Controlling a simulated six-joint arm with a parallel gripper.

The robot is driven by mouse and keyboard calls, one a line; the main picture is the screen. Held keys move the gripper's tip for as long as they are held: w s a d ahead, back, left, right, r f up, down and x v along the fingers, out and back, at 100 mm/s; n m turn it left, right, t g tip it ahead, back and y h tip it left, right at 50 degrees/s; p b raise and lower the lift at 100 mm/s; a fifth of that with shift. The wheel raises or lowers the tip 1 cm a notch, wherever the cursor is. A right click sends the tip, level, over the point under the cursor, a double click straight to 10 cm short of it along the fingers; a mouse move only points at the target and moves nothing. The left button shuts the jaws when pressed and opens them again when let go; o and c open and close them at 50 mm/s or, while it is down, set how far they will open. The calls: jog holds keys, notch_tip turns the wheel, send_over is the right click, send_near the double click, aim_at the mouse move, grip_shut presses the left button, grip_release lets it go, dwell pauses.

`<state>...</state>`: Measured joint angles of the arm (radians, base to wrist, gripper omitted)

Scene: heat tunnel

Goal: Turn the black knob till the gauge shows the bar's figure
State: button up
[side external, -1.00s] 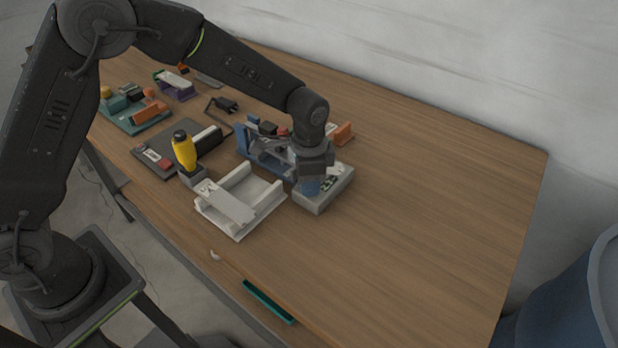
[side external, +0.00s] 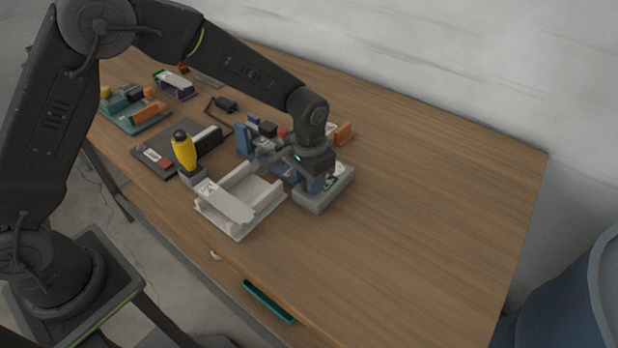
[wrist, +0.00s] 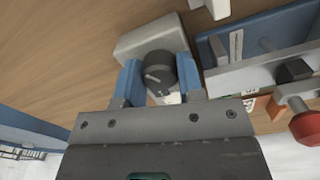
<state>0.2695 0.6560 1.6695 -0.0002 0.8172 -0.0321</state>
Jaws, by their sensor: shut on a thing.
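The black knob (wrist: 160,68), with a pale pointer line, stands on a light grey control box (wrist: 135,42). The box also shows in the side view (side external: 316,202), where my gripper hides the knob. My gripper (wrist: 157,78) has its blue fingers on either side of the knob and is shut on it. A small part of a pale dial shows past the knob, but no gauge reading is legible. In the side view, a pale bar (side external: 228,205) with a dark printed mark lies across a white tray (side external: 238,234); its figure is too small to read.
A blue frame (wrist: 235,40) stands beside the box, with a red knob (wrist: 307,126) near it. A yellow and black tool (side external: 184,152) stands left of the tray. Other fixtures crowd the table's far left. The right of the table (side external: 430,200) is clear.

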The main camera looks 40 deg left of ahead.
jog(key=n, duration=0.4)
jog(key=shift+n, duration=0.4)
jog(key=shift+w+r+n, duration=0.1)
jog(key=shift+n, duration=2.4)
jog(key=o, duration=0.7)
jog(key=shift+c, duration=0.2)
notch_tip(320, 180, up, 14)
